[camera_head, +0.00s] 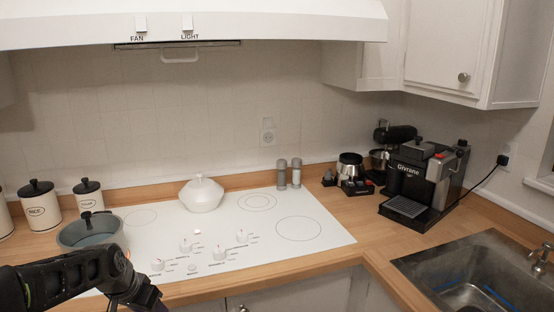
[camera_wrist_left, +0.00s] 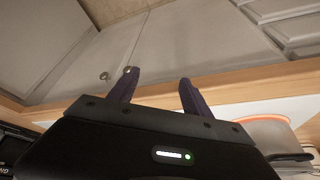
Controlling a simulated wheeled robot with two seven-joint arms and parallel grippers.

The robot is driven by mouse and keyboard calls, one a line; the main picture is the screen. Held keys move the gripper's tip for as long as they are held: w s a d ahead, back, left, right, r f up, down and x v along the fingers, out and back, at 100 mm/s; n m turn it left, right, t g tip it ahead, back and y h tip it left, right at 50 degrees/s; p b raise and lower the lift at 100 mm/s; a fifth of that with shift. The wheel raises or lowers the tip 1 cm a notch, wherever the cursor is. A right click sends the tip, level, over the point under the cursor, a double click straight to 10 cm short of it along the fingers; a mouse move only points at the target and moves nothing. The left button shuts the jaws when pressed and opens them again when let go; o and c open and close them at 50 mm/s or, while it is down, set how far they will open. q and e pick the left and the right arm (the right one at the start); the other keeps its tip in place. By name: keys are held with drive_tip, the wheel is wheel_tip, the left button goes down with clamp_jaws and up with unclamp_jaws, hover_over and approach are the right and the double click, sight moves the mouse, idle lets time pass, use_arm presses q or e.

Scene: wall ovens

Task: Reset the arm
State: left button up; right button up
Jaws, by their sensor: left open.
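My left arm comes in from the lower left in the head view, and its gripper end (camera_head: 140,296) hangs low in front of the cooktop's front edge. In the left wrist view my left gripper (camera_wrist_left: 158,84) is open, with two dark fingers apart and nothing between them. Cabinet fronts and the wooden counter edge lie beyond the fingers. A grey pot (camera_head: 88,238) stands at the left of the white cooktop (camera_head: 330,236), partly behind my arm. My right gripper is in neither view.
A white lidded pot (camera_head: 201,196) stands at the back of the cooktop. Canisters (camera_head: 40,207) line the left. Two shakers (camera_head: 289,174), a grinder and a coffee machine (camera_head: 424,185) stand on the right. A metal sink (camera_head: 470,275) lies at lower right. The range hood (camera_head: 200,25) hangs above.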

use_arm(q)
drive_tip(key=s+d+f+n+h, duration=0.15)
drive_tip(key=s+d+f, duration=0.25)
drive_tip(key=d+f, duration=0.45)
drive_tip(key=s+d+f+n+h, duration=0.15)
drive_tip(key=s+d+f, duration=0.35)
drive_tip(key=f, duration=0.7)
drive_tip(key=s+d+f+g, duration=0.1)
drive_tip(key=s+d+f, duration=0.2)
drive_tip(key=s, duration=0.4)
drive_tip(key=s+d+f+g, duration=0.1)
drive_tip(key=s+d+f, duration=0.3)
drive_tip(key=s, duration=0.3)
drive_tip(key=s+d+f+n+g, duration=0.1)
drive_tip(key=s+d+f+g, duration=0.1)
drive_tip(key=s, duration=0.5)
wheel_tip(320, 180, down, 2)
drive_tip(key=shift+s+d+f, duration=0.15)
drive_tip(key=shift+s+d, duration=0.2)
drive_tip(key=shift+d, duration=0.3)
